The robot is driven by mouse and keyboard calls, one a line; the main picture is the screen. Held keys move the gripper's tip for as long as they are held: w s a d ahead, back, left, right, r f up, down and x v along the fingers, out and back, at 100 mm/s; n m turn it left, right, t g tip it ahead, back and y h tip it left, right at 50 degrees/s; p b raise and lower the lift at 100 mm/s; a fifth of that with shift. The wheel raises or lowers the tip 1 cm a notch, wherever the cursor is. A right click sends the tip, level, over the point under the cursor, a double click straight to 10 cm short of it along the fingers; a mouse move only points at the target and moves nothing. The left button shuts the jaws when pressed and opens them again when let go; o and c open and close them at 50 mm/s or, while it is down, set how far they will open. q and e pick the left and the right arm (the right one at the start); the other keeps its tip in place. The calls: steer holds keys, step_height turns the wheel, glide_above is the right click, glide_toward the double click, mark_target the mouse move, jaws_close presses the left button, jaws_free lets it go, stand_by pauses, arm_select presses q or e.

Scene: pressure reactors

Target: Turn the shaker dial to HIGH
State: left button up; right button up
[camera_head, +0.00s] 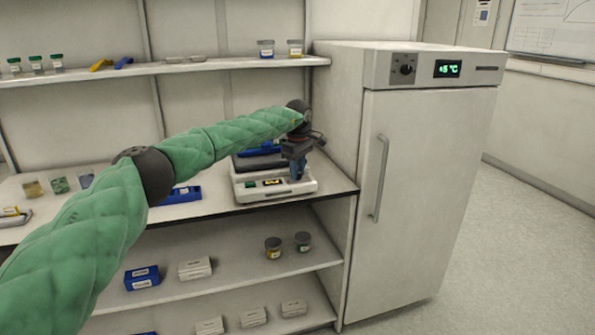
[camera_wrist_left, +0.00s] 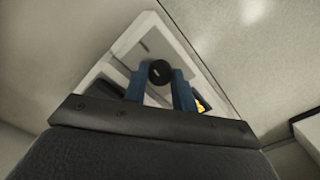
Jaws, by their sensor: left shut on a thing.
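The shaker (camera_head: 275,190) is a white and grey box with a dark top, standing on the bench beside the fridge. The dial's setting cannot be read. My right gripper is not in view.
A white fridge (camera_head: 425,190) with a vertical handle stands close on the right. A shelf (camera_head: 190,66) with small jars runs above the bench. A blue tray (camera_head: 182,195) lies left of the shaker. Shelves below hold boxes and two jars.

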arm_select(q)
steer(key=o, duration=0.7)
